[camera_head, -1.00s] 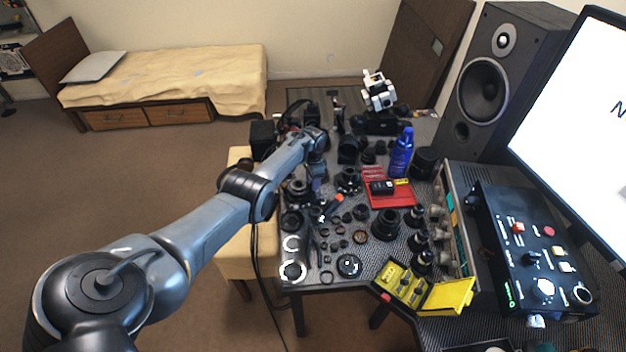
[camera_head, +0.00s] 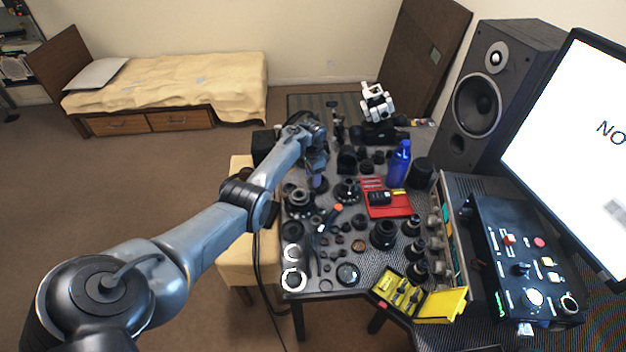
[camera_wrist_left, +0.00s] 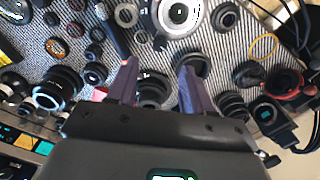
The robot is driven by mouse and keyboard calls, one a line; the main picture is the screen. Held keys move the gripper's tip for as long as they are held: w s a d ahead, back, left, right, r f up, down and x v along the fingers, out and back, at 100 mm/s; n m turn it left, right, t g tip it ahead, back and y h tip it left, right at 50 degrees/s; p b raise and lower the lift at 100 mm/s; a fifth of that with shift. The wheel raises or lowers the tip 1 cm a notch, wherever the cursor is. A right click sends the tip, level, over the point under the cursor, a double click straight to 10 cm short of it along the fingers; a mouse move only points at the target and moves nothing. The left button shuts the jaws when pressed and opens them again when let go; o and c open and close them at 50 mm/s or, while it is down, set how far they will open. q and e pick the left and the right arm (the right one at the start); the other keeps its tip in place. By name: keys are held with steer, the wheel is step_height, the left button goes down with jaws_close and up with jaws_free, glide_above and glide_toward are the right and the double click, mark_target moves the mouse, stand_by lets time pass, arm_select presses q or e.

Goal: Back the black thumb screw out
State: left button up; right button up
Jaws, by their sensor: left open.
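My left gripper (camera_head: 317,184) reaches down over the far left part of the crowded table. In the left wrist view its two fingers (camera_wrist_left: 159,72) stand apart with a gap between them. A dark round lens part (camera_wrist_left: 153,90) shows in and beyond that gap; I cannot tell whether the fingers touch it. A silver-ringed lens part (camera_wrist_left: 178,14) lies beyond the fingertips. I cannot single out the black thumb screw among the many small black parts. My right gripper is in neither view.
A blue bottle (camera_head: 398,165) stands right of the gripper, near a red mat (camera_head: 384,211). An open yellow case (camera_head: 440,304) lies at the front right. Several black lens parts crowd the table, with a black control box (camera_head: 510,255) at the right.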

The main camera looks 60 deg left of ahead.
arm_select(q)
steer(key=shift+r, duration=1.2)
